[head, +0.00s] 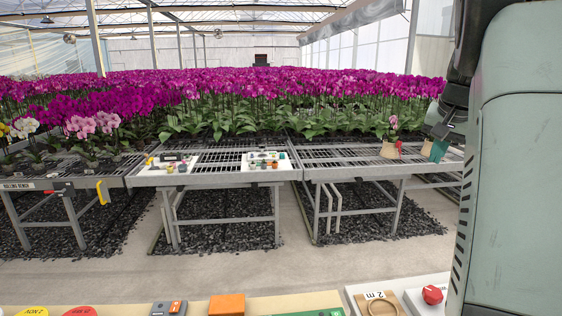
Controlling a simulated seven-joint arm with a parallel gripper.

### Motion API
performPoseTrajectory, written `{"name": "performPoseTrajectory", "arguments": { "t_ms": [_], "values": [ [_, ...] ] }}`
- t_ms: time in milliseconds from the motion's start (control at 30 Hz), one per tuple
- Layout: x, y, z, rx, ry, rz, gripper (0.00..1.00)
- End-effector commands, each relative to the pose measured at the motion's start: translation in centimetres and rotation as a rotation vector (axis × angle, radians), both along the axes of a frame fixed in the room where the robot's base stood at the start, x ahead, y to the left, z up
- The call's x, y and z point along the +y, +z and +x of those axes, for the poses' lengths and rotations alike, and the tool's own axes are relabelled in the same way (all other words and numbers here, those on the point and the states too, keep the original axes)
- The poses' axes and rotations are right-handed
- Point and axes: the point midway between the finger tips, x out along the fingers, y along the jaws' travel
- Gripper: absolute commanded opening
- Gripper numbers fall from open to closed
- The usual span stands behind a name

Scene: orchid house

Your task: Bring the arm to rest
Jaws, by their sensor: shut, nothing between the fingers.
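My gripper (439,147) shows at the right of the head view, at the end of a dark wrist that reaches down from the upper right. Its lower end looks teal. It is shut with nothing held, and it hangs in front of or over the right bench (345,173). I cannot tell its height above the bench. A small potted pink orchid (392,134) in a tan pot is just left of it, with a red piece beside the pot.
White trays of small items lie on the middle bench (222,178). Purple orchids (230,90) fill the back. The concrete floor (255,268) between is clear.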

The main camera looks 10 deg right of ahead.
Motion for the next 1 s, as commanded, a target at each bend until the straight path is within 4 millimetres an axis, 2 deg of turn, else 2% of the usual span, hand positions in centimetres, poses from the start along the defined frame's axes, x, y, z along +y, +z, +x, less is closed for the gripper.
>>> {"name": "performPoseTrajectory", "arguments": {
  "t_ms": [33,200,333,500,567,633,733,867,1000],
  "values": [
    [3.3,2.1,-1.0,-0.026,0.046,-0.003,0.00],
    [12.5,5.9,-5.5,-0.089,0.193,-0.014,0.00],
    [18.7,7.3,-10.2,-0.136,0.313,-0.029,0.00],
    [25.3,7.1,-17.0,-0.195,0.472,-0.057,0.00],
    [27.0,6.4,-19.4,-0.207,0.526,-0.071,0.00],
    [28.7,4.6,-22.2,-0.192,0.590,-0.093,0.00],
    [30.0,1.4,-25.4,-0.112,0.662,-0.138,0.00],
    [30.4,-1.0,-27.6,-0.036,0.705,-0.178,0.00],
    [30.4,-1.4,-28.0,-0.021,0.713,-0.187,0.00]
  ]
}}
